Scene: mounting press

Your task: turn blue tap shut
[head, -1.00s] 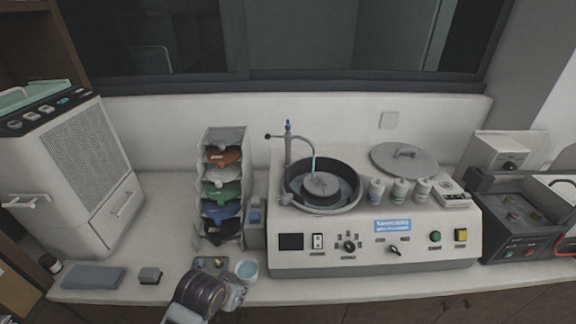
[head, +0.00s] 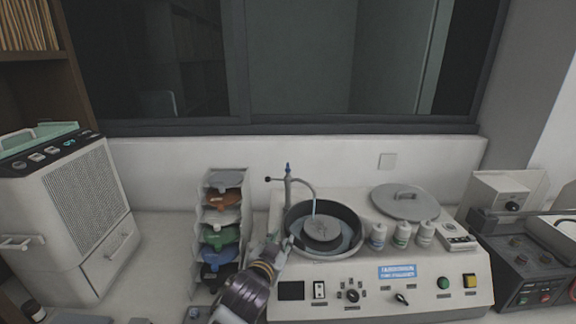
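The tap is a thin grey post (head: 288,190) with a small blue top (head: 288,168), at the back left of the round basin (head: 322,229). A side lever with a dark knob (head: 268,179) points left from the post. A curved spout (head: 309,186) reaches over the basin, with a pale blue streak below its tip. My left gripper (head: 279,243) is in front of the basin's left rim, below and apart from the tap. Its fingers are small and partly merge with the machine behind, so their opening is unclear. My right gripper is not in view.
A rack of coloured discs (head: 220,235) stands left of my gripper. The machine's front panel (head: 440,299) carries knobs and buttons.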

